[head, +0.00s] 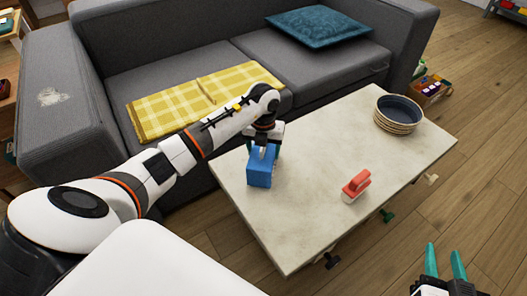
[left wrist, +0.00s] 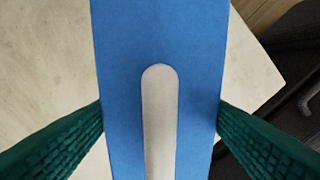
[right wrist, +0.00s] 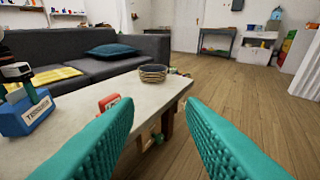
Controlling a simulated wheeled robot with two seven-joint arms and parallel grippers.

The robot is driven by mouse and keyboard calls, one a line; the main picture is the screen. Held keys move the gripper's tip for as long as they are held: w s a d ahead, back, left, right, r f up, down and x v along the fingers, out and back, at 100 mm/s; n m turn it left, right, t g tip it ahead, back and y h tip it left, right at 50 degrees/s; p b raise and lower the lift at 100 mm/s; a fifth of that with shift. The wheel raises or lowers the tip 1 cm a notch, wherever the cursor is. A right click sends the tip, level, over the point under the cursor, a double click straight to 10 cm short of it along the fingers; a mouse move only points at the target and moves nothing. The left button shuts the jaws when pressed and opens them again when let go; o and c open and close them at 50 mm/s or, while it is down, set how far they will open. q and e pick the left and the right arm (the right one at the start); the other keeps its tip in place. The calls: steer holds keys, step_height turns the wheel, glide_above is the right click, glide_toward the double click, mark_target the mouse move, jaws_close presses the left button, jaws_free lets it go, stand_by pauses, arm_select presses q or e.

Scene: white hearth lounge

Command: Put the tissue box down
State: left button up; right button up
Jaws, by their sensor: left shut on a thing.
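The blue tissue box (head: 260,170) is at the left end of the pale stone-topped table (head: 300,215). My left gripper (head: 265,148) is above it, shut on its sides. In the left wrist view the blue box (left wrist: 195,60) with its pale slot lies between my two green fingers. In the right wrist view the box (right wrist: 27,117), with lettering on its side, looks upright at the tabletop; I cannot tell whether its base touches. My right gripper (head: 446,262) is open and empty, off the table's right front side; its fingers also show in the right wrist view (right wrist: 160,135).
The table's middle is clear. A grey sofa (head: 160,75) with a yellow plaid blanket (head: 200,98) stands behind.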

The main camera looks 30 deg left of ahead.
arm_select(q)
steer(key=shift+f, duration=0.15)
arm_select(e)
steer(key=shift+w+a+r, duration=0.1)
steer(key=shift+r, duration=0.15)
arm_select(q)
steer(key=shift+f, duration=0.1)
arm_select(e)
steer(key=shift+r, duration=0.1)
arm_select(q)
steer(key=o, duration=1)
steer(key=shift+o, duration=0.2)
arm_select(e)
steer(key=shift+t, duration=0.3)
